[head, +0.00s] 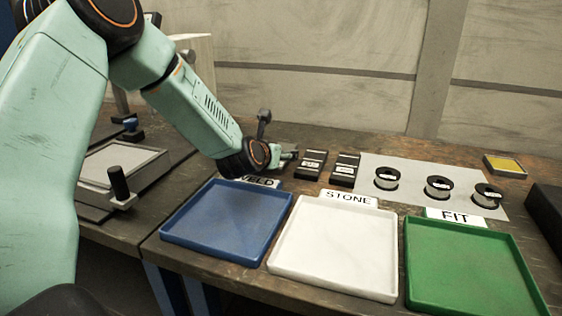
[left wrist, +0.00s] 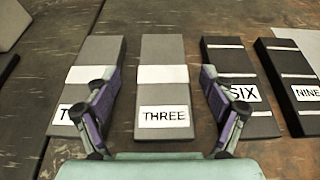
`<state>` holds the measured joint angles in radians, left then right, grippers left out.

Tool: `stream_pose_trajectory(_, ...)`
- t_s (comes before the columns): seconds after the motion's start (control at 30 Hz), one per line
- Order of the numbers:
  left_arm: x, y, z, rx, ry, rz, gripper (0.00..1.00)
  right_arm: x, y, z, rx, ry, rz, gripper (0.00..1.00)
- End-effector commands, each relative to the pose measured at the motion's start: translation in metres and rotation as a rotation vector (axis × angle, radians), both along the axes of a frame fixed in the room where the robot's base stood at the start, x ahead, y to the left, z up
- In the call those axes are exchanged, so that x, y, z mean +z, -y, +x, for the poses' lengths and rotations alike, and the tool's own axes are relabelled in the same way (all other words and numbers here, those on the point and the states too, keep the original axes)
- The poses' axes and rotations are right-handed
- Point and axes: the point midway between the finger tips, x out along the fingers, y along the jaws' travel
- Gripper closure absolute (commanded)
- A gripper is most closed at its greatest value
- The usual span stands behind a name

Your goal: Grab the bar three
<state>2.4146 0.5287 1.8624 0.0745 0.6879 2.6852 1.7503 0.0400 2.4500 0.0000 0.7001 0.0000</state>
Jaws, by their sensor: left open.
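The bar three (left wrist: 163,90) is a dark grey bar with a pale band and a white label reading THREE. In the left wrist view it lies flat on the wooden table, between the fingers of my left gripper (left wrist: 160,100). The gripper is open, with one finger to each side of the bar. In the head view my left arm reaches down to the gripper (head: 275,157) behind the blue tray, and the bar three is hidden there or too small to tell. My right gripper is not in view.
Beside it lie a bar with a partly hidden label (left wrist: 95,75), bar six (left wrist: 232,75) and bar nine (left wrist: 285,70). In front are a blue tray (head: 213,262), a white STONE tray (head: 325,288) and a green FIT tray (head: 470,311). Several spools stand on a grey mat (head: 411,178).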

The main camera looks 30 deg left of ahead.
Motion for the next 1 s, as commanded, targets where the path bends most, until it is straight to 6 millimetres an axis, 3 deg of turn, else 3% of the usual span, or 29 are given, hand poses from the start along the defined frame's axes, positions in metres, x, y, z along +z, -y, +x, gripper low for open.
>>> stream_pose_trajectory(0.07,-0.011,0.001,0.011,-0.002,0.0,0.006,0.17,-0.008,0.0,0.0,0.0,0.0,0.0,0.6)
stream_pose_trajectory(0.2,-0.015,-0.003,0.025,-0.003,0.0,0.002,0.17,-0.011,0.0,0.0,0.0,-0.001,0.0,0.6)
stream_pose_trajectory(0.53,-0.015,-0.003,0.03,-0.005,0.0,0.0,0.17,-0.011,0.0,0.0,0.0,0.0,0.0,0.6)
stream_pose_trajectory(1.0,-0.015,-0.003,0.03,-0.004,0.0,0.0,0.56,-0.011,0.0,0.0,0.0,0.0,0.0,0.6)
